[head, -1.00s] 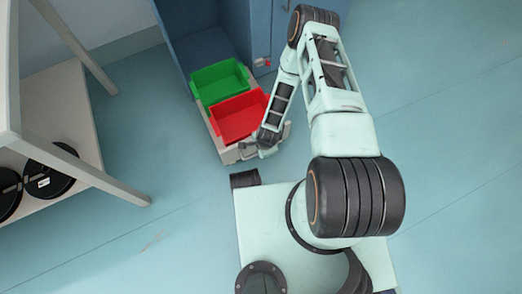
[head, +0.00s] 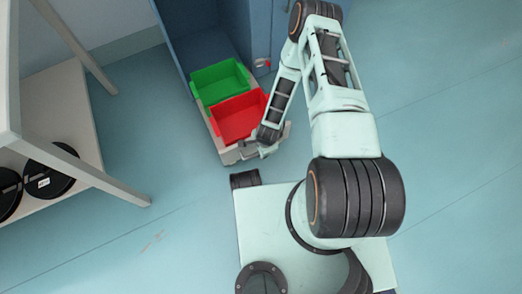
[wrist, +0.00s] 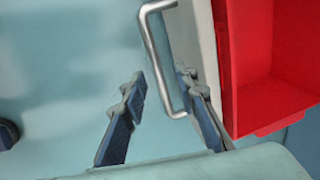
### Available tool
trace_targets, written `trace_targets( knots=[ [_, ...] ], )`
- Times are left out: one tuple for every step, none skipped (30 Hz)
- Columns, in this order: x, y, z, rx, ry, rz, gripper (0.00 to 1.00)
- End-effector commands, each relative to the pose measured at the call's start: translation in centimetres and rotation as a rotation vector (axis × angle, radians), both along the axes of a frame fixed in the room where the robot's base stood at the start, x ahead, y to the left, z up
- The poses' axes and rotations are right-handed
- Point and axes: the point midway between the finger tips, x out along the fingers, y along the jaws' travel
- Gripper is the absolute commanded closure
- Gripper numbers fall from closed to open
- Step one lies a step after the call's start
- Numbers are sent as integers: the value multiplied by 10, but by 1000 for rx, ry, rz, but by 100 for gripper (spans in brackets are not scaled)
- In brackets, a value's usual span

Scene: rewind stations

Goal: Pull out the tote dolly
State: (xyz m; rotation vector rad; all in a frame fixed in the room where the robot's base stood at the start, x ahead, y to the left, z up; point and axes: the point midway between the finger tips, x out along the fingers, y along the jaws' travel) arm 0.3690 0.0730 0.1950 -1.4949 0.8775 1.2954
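The tote dolly (head: 228,155) is a low beige-grey platform in front of a blue cabinet opening. It carries a green tote (head: 219,84) at the back and a red tote (head: 239,118) at the front. In the wrist view a silver bar handle (wrist: 157,48) stands out from the dolly's pale front (wrist: 190,40). My gripper (wrist: 161,78) is open, with one finger on the outer side of the handle and the other between the bar and the dolly front. A gap shows between the outer finger and the bar. In the head view my wrist partly hides the dolly's front right corner.
A pale shelf table (head: 75,110) with black spools (head: 50,170) stands at the left. The blue cabinet (head: 235,30) rises behind and to the right of the dolly. Open blue floor (head: 160,185) lies left of the dolly and my base.

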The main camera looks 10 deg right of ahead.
Motion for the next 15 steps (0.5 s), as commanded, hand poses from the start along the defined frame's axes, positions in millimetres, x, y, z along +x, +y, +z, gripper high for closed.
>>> trace_targets(
  knots=[
    [1,0,10,-1,-2,1,73],
    [2,0,15,0,-3,1,73],
    [1,0,22,1,-3,1,73],
    [1,0,27,1,-3,1,73],
    [1,0,32,0,-2,2,73],
    [1,0,39,0,-2,1,73],
    [1,0,44,0,-2,1,73],
    [1,0,48,-1,-2,1,73],
    [1,0,54,0,-1,1,73],
    [1,0,58,0,-2,1,73],
    [0,0,62,0,-1,1,73],
    [1,0,67,0,-2,1,73],
    [1,0,69,0,-2,1,73],
    [0,0,72,1,-1,1,73],
    [0,0,75,1,0,1,73]
  ],
)
